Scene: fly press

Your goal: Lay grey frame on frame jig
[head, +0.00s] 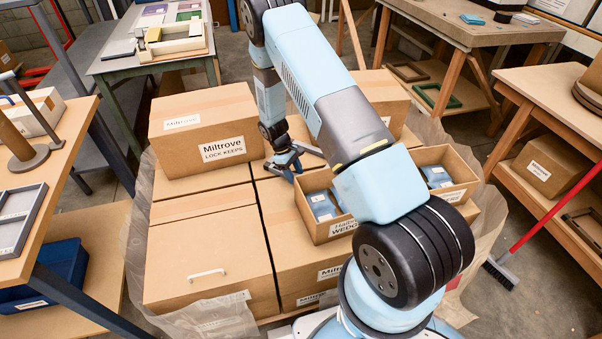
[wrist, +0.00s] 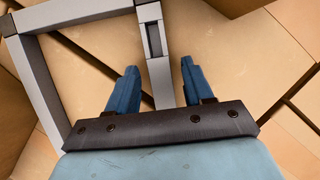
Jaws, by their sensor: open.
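The grey frame (wrist: 36,75) is a rectangle of flat bars, resting on or just above cardboard boxes in the wrist view. My gripper (wrist: 158,70) is open, its blue fingers on either side of one bar, with a gap visible at the right finger. That bar has a dark slot near its corner. In the head view my gripper (head: 284,163) is low over the boxes, and part of the grey frame (head: 311,150) shows beside it. The frame's near side is hidden behind my gripper. A board with cream and yellow blocks (head: 173,42) stands on the back-left table; I cannot tell whether it is the frame jig.
A tall Miltrove carton (head: 205,130) stands left of my gripper. An open box with blue packets (head: 325,205) is in front, another (head: 442,178) to the right. A green frame (head: 436,97) lies on a low shelf. A red-handled broom (head: 503,268) is at right.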

